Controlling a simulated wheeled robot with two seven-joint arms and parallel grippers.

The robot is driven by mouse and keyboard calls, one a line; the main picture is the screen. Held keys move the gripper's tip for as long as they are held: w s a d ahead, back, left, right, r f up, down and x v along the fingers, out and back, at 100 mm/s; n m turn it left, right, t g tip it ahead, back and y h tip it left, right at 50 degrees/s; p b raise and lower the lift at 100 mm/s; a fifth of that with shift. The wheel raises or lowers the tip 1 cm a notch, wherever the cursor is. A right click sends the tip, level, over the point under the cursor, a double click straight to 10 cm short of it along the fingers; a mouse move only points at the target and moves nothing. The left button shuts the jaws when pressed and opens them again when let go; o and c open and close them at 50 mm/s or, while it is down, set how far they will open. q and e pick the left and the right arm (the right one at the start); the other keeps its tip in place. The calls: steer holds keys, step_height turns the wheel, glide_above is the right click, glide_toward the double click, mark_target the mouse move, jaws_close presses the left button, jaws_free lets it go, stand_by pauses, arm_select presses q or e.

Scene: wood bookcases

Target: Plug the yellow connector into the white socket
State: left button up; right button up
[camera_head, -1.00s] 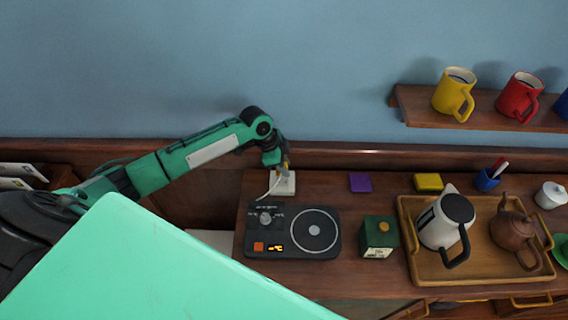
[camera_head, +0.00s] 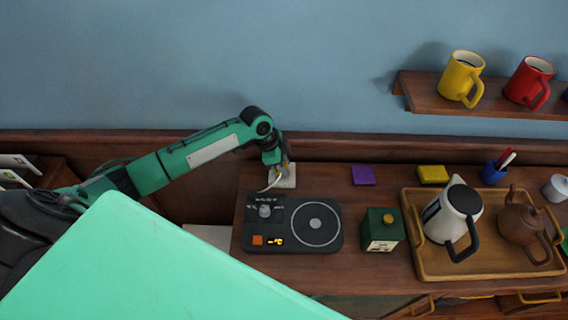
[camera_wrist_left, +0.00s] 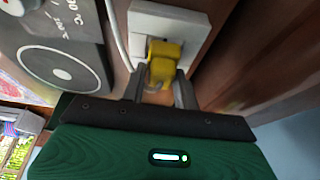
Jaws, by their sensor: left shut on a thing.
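The yellow connector (camera_wrist_left: 165,62) is between the fingers of my left gripper (camera_wrist_left: 160,92), which is shut on it. In the left wrist view the connector is up against the face of the white socket (camera_wrist_left: 146,20); I cannot tell how deep it sits. In the head view my left gripper (camera_head: 283,171) is directly over the white socket (camera_head: 287,183), at the back left of the counter, and mostly hides the connector. A pale cable runs from there toward the black hot plate. My right gripper is not in view.
The black hot plate (camera_head: 275,240) lies just in front of the socket. A green box (camera_head: 382,232) and a wooden tray (camera_head: 428,268) with a kettle (camera_head: 440,220) and teapot (camera_head: 516,220) stand to the right. The counter right of the socket is clear up to a purple block (camera_head: 363,175).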

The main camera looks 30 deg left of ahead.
arm_select(q)
steer(key=shift+p, duration=0.35)
stand_by(0.7)
stand_by(0.5)
stand_by(0.4)
steer(key=shift+p, duration=0.55)
stand_by(0.3)
steer(key=shift+f+b, duration=0.35)
steer(key=shift+f, duration=0.2)
steer(key=o, duration=1)
